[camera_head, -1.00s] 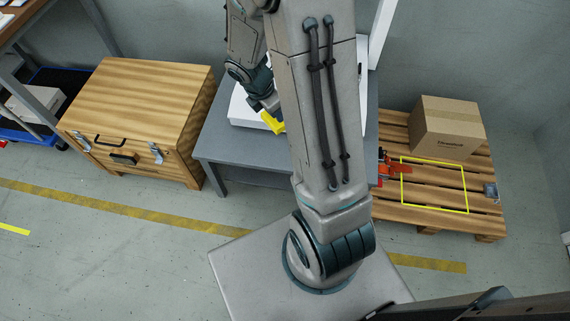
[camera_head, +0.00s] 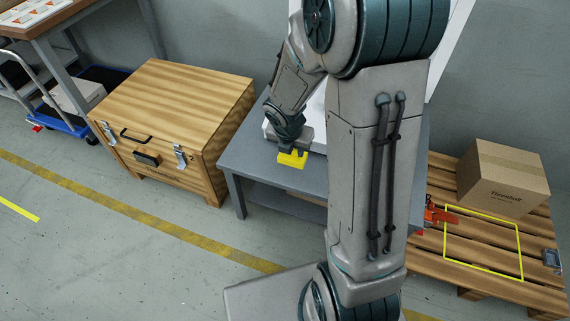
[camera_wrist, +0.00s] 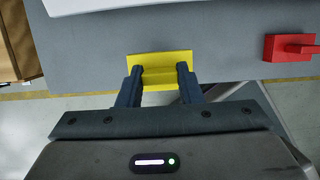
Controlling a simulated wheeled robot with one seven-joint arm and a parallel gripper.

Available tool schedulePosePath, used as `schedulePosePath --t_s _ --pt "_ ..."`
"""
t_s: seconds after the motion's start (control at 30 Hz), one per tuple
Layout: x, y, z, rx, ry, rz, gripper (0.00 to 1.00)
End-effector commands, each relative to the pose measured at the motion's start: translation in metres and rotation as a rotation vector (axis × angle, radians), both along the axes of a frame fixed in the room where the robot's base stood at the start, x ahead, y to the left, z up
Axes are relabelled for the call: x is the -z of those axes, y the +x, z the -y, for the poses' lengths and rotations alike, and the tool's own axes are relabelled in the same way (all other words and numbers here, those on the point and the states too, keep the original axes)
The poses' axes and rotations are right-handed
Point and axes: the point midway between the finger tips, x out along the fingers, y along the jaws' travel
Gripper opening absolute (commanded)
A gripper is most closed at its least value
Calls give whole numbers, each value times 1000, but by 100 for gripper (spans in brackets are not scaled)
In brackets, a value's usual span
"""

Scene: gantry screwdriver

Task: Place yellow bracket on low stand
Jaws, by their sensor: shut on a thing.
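The yellow bracket (camera_head: 293,158) is in my gripper (camera_head: 290,148), over the front part of the grey table (camera_head: 245,172). In the wrist view the bracket (camera_wrist: 160,64) sits between the two dark fingers of my gripper (camera_wrist: 159,80), which are shut on it. The table's grey top (camera_wrist: 200,30) shows beyond and beneath it, near the front edge. I cannot tell how high the bracket is above the table. I cannot make out which thing is the low stand; my arm hides much of the table.
A red block with a handle (camera_wrist: 290,47) lies right of the bracket in the wrist view. A wooden chest (camera_head: 180,105) stands left of the table. A pallet (camera_head: 480,245) with a cardboard box (camera_head: 503,178) and a yellow outlined rectangle is at right. The floor in front is clear.

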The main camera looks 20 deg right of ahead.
Motion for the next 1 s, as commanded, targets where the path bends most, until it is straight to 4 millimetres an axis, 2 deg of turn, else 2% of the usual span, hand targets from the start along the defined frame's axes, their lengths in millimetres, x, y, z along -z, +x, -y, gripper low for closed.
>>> schedulePosePath --t_s 0.03,0.1,0.3,0.43,0.7,1.0 --pt "13 10 -8 -4 1 0 9" --pt "19 19 -15 -2 0 0 9" --pt "25 32 -25 2 0 0 9" --pt "33 32 -26 1 -1 0 9" --pt "66 32 -26 0 0 -1 9" --pt "65 32 -25 2 0 0 9"
